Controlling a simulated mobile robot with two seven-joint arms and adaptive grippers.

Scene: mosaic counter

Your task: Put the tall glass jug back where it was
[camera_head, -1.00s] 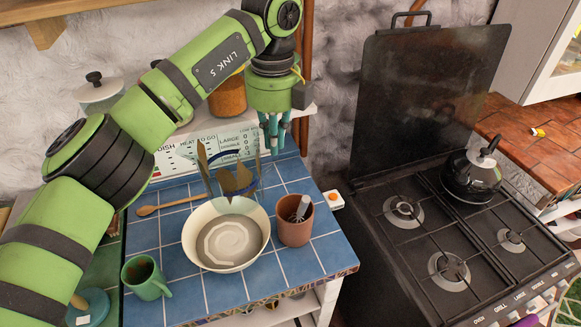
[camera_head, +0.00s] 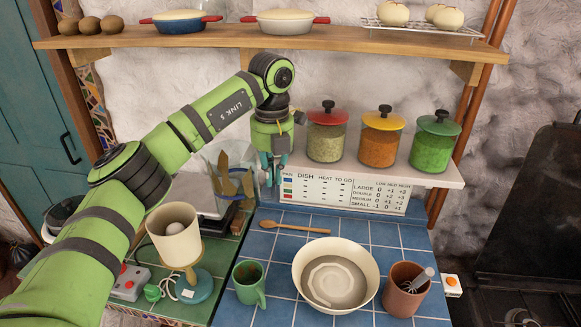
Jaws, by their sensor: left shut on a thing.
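The tall glass jug (camera_head: 232,183) is see-through, with olive-yellow shapes showing in it. It hangs at the left of the blue-tiled counter (camera_head: 291,257), behind the beige lamp-like cup. My left gripper (camera_head: 272,178) is shut on the jug at its right side, its teal fingers pointing down. The jug's lower part is hard to make out against the things behind it, so I cannot tell whether it touches anything. My right gripper is out of view.
A cream bowl (camera_head: 336,275), a green mug (camera_head: 249,284), a brown pot (camera_head: 405,291) and a wooden spoon (camera_head: 290,227) are on the blue tiles. A beige shade on a blue base (camera_head: 176,240) stands at left. Lidded jars (camera_head: 380,140) line a low shelf.

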